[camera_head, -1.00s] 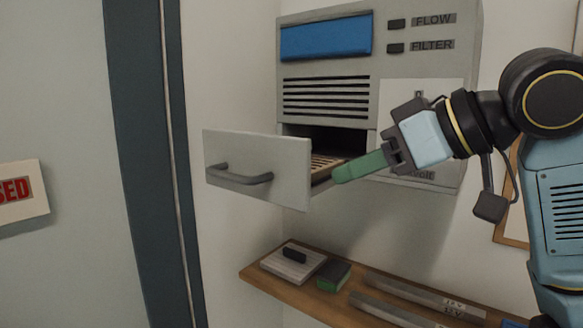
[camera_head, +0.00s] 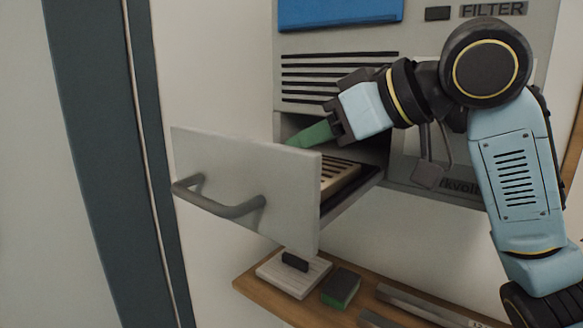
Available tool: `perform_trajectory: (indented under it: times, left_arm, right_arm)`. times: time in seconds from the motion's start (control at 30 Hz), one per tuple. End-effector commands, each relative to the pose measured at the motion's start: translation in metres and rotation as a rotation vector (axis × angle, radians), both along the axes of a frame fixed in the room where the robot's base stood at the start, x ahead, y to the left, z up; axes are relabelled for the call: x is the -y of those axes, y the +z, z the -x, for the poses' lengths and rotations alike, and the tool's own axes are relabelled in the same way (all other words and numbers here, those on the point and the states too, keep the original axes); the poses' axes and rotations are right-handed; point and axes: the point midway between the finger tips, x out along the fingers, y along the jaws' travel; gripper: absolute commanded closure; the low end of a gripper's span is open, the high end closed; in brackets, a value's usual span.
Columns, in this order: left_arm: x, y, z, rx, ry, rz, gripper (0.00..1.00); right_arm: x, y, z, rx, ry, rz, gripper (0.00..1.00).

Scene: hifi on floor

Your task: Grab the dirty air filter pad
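A tan, slatted pad (camera_head: 341,178), which looks like the dirty air filter pad, lies in the pulled-out drawer (camera_head: 245,180) of the grey wall unit. The drawer's front panel hides part of the pad. My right gripper (camera_head: 303,137) has green fingers and is above the drawer, at the unit's opening. Its fingertips are partly behind the top edge of the drawer front. The fingers are seen from the side, so the gap between them does not show. I see no contact with the pad. My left gripper is out of view.
The grey wall unit (camera_head: 430,50) has a blue panel and dark vents above the drawer. A wooden shelf (camera_head: 262,291) below holds a pale pad with a black handle (camera_head: 293,274), a green and dark block (camera_head: 340,287) and grey bars. A dark door frame (camera_head: 90,150) stands at left.

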Motion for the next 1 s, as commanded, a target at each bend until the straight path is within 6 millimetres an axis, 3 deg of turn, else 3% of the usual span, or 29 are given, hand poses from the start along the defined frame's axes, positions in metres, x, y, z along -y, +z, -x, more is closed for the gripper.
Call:
perform_trajectory:
  times: [0.1, 0.17, 0.4, 0.67, 0.9, 1.0]
  left_arm:
    - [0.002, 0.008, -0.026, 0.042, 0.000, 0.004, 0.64]
    - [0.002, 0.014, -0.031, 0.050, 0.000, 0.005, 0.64]
    - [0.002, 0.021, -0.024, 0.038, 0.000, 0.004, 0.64]
    - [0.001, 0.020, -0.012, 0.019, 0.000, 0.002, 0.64]
    - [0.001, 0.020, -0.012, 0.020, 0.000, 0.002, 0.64]
    - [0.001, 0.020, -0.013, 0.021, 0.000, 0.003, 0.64]
  right_arm:
    - [-0.007, -0.006, -0.007, -0.005, 0.001, 0.002, 0.60]
    - [-0.013, -0.010, -0.013, -0.007, 0.002, 0.000, 0.60]
    - [-0.032, -0.025, -0.029, -0.003, 0.000, 0.000, 0.60]
    - [-0.033, -0.027, -0.030, -0.002, 0.000, 0.001, 0.60]
    - [-0.033, -0.027, -0.030, -0.002, 0.000, 0.001, 0.91]
    - [-0.033, -0.027, -0.030, -0.002, 0.000, 0.001, 1.00]
